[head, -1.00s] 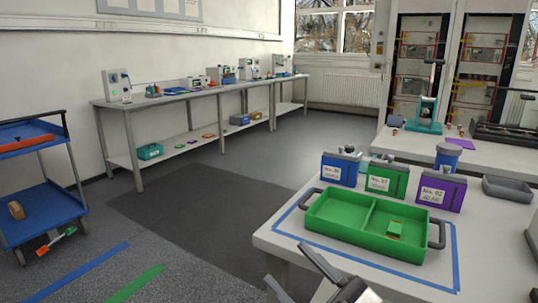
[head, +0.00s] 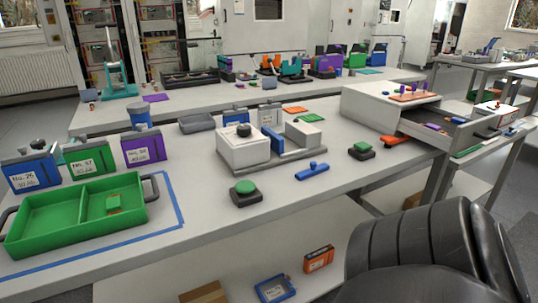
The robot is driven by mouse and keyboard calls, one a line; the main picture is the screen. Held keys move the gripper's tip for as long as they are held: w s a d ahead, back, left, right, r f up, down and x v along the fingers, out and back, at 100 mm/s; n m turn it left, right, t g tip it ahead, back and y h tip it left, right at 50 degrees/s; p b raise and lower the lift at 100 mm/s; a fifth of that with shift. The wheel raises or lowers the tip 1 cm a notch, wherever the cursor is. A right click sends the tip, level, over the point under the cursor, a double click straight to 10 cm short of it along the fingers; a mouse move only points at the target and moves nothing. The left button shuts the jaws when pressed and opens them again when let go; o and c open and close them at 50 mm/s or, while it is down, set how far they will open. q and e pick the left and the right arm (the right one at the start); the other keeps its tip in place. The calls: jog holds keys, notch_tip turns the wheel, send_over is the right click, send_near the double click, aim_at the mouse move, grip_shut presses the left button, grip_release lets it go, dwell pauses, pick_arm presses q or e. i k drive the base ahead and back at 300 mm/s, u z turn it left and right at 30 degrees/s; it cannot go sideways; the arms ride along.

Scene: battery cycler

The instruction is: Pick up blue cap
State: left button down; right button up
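A small blue piece with a raised knob (head: 312,171), which may be the blue cap, lies on the near table in the head view. It is in front of a white device with a black knob (head: 243,148) and to the right of a green push button on a black base (head: 245,193). I cannot tell for sure that it is the cap. Neither gripper shows. A dark link of my own arm fills the bottom right corner, apart from the blue piece in the picture.
A green two-part tray (head: 70,222) stands at the left inside blue tape, with several labelled blocks behind it. A blue-lidded jar (head: 140,116) stands behind them. A white cabinet with an open drawer (head: 455,135) is at the right. Bare tabletop lies around the blue piece.

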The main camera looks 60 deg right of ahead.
aim_at(314, 169)
jog(key=z, duration=2.2)
jog(key=k, duration=0.5)
jog(key=z, duration=0.7)
jog(key=i, duration=0.65)
jog(key=u, duration=0.45)
